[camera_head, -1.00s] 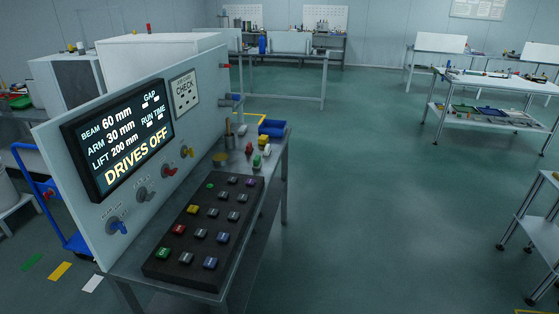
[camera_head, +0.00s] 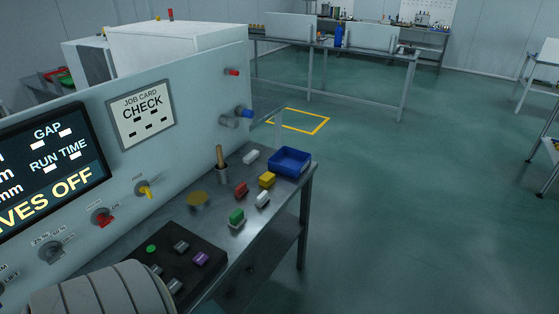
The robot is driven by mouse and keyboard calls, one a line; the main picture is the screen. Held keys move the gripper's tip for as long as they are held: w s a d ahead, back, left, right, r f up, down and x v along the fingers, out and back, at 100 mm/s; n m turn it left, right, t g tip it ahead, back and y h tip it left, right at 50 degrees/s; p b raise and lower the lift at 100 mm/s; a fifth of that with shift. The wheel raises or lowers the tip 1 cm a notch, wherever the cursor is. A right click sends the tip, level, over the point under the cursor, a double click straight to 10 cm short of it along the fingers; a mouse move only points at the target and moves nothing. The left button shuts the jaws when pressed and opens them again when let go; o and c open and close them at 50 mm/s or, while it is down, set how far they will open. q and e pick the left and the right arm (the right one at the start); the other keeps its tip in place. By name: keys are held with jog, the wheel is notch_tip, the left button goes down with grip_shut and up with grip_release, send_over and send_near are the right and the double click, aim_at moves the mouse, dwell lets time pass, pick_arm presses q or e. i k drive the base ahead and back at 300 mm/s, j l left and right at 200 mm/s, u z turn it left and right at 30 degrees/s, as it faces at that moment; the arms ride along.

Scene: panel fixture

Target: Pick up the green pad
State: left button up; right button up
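The green pad (camera_head: 236,216) is a small green block with a pale base. It sits on the metal bench top (camera_head: 223,250), near the bench's front edge and just beyond the black button box (camera_head: 160,262). Part of my own arm covers the bottom left of the view, over the near part of the button box. Neither gripper shows, and nothing is seen touching the green pad.
A red block (camera_head: 241,190), a yellow block (camera_head: 267,179) and white blocks (camera_head: 262,199) (camera_head: 251,157) lie close to the pad. A blue tray (camera_head: 290,162) is beyond them. The upright panel (camera_head: 190,110) with knobs borders the bench.

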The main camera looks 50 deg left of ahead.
aim_at(238, 218)
jog(key=i+u, duration=0.1)
jog(key=i, duration=0.6)
jog(key=i+l+u, duration=0.1)
jog(key=i, duration=0.65)
jog(key=i+l+u, duration=0.1)
jog(key=i, duration=0.6)
jog(key=l, duration=0.1)
